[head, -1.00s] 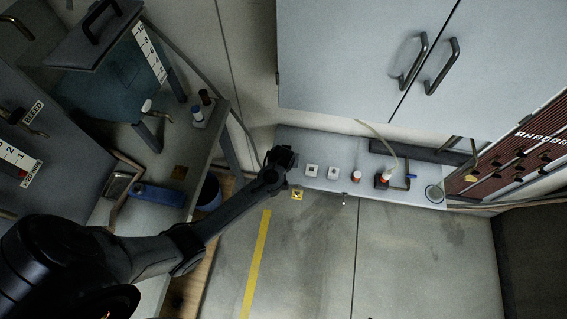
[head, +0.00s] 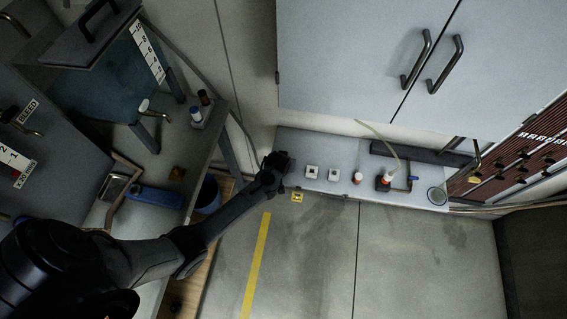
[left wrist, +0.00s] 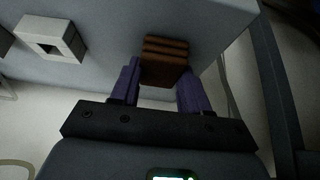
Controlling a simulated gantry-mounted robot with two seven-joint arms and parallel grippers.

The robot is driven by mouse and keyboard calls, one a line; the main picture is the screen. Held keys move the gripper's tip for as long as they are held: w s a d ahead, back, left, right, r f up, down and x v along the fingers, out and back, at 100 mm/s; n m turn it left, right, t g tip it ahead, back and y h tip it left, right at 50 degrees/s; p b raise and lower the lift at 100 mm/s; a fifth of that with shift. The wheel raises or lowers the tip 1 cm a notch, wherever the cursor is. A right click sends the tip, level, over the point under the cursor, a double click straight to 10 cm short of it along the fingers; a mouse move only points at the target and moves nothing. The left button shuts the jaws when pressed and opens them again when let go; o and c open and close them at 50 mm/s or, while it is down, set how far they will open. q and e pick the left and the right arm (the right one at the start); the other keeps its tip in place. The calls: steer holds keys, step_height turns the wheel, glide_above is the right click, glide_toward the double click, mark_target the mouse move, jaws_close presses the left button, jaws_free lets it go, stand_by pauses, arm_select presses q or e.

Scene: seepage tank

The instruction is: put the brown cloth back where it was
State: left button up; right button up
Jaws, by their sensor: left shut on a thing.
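The brown cloth (left wrist: 163,64) shows in the left wrist view as a folded, ridged brown block between the two purple fingers. My left gripper (left wrist: 160,88) is shut on it. The cloth is at the pale shelf's surface in that view; whether it touches the shelf I cannot tell. In the head view my left gripper (head: 278,160) is at the left end of the shelf (head: 335,188), and the arm hides the cloth there. My right gripper is in neither view.
White square-holed blocks (head: 312,172), a red-capped bottle (head: 357,178) and a tubed red-and-white bottle (head: 384,181) stand right of the gripper. The cabinet (head: 340,70) hangs above. A small brown patch (head: 177,173) is on the left bench. The floor below is open.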

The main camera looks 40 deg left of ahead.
arm_select(q)
steer(key=o, duration=1.1)
steer(key=shift+f, duration=0.1)
steer(key=shift+s+r, duration=0.1)
steer(key=shift+r, duration=0.3)
steer(key=p+v, duration=0.4)
steer(key=v, duration=0.7)
steer(key=shift+s+d+r, duration=0.1)
steer(key=shift+d+r, duration=0.05)
steer(key=shift+r, duration=0.05)
